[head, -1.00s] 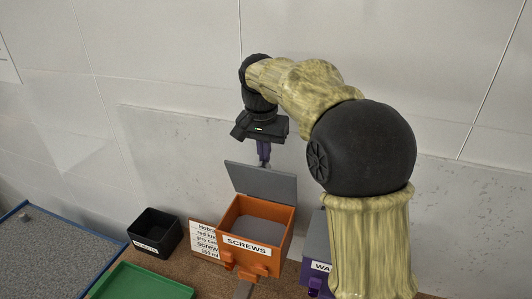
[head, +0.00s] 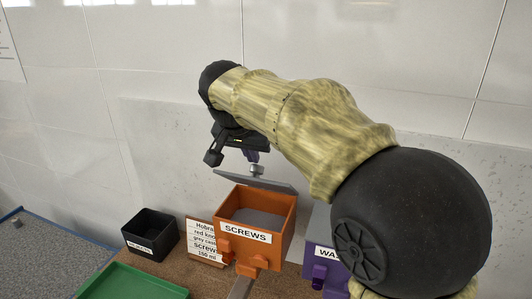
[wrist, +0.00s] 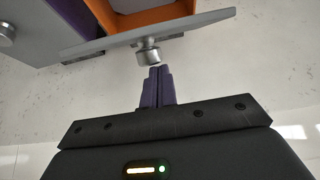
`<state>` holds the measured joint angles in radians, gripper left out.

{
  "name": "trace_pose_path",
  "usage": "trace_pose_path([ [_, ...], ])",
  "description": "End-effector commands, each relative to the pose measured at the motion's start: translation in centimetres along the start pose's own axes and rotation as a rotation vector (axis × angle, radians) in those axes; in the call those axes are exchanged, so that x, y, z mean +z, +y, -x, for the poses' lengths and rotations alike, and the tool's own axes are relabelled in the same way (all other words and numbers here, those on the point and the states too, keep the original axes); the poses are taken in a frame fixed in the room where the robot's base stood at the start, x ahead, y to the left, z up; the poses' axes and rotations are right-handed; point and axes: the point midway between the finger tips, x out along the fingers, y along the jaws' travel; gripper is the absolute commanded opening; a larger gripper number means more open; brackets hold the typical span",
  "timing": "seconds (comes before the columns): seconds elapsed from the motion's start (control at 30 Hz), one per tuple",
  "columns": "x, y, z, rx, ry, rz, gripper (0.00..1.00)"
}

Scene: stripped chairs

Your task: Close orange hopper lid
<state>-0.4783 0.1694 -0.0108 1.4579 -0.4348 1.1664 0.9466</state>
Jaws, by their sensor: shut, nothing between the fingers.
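The orange hopper (head: 282,219) labelled SCREWS stands on the bench, its top still open at the front. Its grey lid (head: 232,177) is tilted forward at the back and seen almost edge-on. A silver knob (head: 257,171) is on the lid's outer face. My gripper (head: 252,157) is behind the lid, shut and empty. In the wrist view the purple fingertips (wrist: 158,70) are right by the knob (wrist: 148,55); whether they touch it I cannot tell. The lid (wrist: 110,44) and part of the orange hopper (wrist: 178,16) also show there.
A purple hopper (head: 318,268) stands to the right, partly hidden by my arm. A black bin (head: 150,234), a text card (head: 203,243) and a green tray (head: 130,284) are to the left. The wall is close behind the hoppers.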

Motion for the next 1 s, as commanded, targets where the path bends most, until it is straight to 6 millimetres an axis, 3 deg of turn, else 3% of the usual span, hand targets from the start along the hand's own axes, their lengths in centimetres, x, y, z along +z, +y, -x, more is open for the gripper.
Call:
trace_pose_path([
  [0.03,0.6,0.2,-0.7,0.002,0.017,-0.003,0.00],
  [0.23,1.2,0.5,-0.7,0.009,0.029,-0.015,0.00],
  [0.6,4.4,0.2,-1.1,0.005,0.028,-0.009,0.00],
  [1.0,4.0,0.4,-0.9,0.009,0.027,-0.014,0.00],
])
